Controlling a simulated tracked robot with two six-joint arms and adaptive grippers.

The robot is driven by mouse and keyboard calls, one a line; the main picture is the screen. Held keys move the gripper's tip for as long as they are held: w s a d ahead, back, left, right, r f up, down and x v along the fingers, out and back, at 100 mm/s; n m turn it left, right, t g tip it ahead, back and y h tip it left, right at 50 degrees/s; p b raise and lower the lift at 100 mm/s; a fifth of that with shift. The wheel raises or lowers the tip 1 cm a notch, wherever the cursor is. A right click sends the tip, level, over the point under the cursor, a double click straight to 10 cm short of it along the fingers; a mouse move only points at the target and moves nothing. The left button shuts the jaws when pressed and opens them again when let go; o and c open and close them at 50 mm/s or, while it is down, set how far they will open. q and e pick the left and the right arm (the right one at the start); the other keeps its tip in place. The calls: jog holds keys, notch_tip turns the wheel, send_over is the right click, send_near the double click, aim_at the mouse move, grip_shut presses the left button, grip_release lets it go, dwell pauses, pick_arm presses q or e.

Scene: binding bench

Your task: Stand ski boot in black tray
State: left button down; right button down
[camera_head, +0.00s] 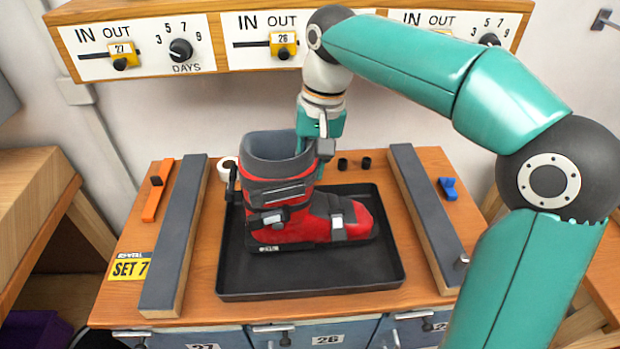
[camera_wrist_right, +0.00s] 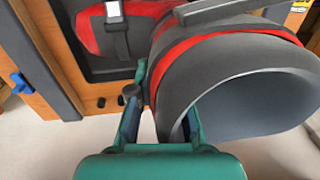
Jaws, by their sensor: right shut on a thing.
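The red and grey ski boot (camera_head: 308,215) is upright in the black tray (camera_head: 310,284), toe to the right. Its sole appears to be at the tray floor, but I cannot tell if it bears on it. My right gripper (camera_head: 318,153) comes down from above and is shut on the rim of the boot's cuff. In the right wrist view the gripper (camera_wrist_right: 160,128) has one finger inside the boot's cuff (camera_wrist_right: 200,75) and one outside. The black tray (camera_wrist_right: 102,72) also shows there. My left gripper is not in view.
Grey-topped rails (camera_head: 174,238) and (camera_head: 427,215) flank the tray on the wooden bench. An orange tool (camera_head: 157,190), a white roll (camera_head: 227,168), small black cylinders (camera_head: 343,163) and a blue clip (camera_head: 448,188) lie around. A dial panel (camera_head: 235,41) spans the back wall.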

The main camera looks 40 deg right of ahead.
jog(key=shift+f, duration=1.55)
jog(key=c, duration=1.1)
grip_release()
jog(key=shift+f, duration=0.1)
notch_tip(320, 180, up, 12)
jog(key=d+p, duration=0.1)
jog(key=shift+s+d+p, duration=0.15)
jog(key=shift+s+p, duration=0.25)
jog(key=shift+s, duration=0.05)
